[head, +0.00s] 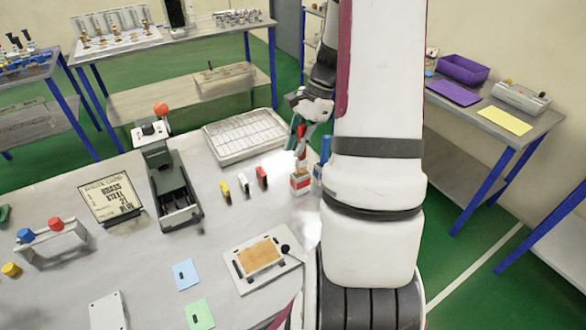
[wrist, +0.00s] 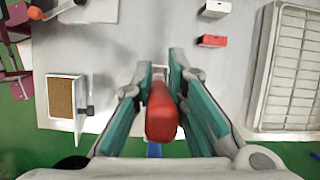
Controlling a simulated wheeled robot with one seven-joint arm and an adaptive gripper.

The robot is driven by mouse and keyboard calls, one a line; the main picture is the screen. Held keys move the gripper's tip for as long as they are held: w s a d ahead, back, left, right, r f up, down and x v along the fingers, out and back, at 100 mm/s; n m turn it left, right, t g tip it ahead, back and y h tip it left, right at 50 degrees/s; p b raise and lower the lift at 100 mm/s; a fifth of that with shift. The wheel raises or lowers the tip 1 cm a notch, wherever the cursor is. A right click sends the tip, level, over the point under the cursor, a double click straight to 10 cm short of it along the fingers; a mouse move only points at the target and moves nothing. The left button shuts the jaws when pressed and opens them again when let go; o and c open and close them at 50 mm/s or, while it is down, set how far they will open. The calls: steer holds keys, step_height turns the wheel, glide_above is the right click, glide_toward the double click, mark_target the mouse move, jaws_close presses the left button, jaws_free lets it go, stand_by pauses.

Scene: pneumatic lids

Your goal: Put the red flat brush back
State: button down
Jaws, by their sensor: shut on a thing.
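The red flat brush (head: 301,147) is upright in my gripper (head: 301,128), over the right part of the grey table. In the wrist view its red handle (wrist: 161,112) is between the two teal fingers (wrist: 160,85), which press on it from both sides. Its lower end meets a small red and white block-like stand (head: 300,182); I cannot tell whether it is inside the stand or just above it. A blue upright thing (head: 325,149) stands right beside it, partly hidden by my arm.
Yellow, white and red small blocks (head: 262,178) stand left of the brush. A white gridded tray (head: 246,137) lies behind. A board with a tan pad (head: 261,256) is in front, and a dark press with a red knob (head: 172,190) is further left. The table's right edge is close.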

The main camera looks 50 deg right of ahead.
mark_target(298, 159)
steer(key=shift+f+b, duration=1.2)
steer(key=shift+f, duration=1.85)
steer(key=shift+f, duration=0.15)
steer(key=c, duration=1.6)
jaws_free()
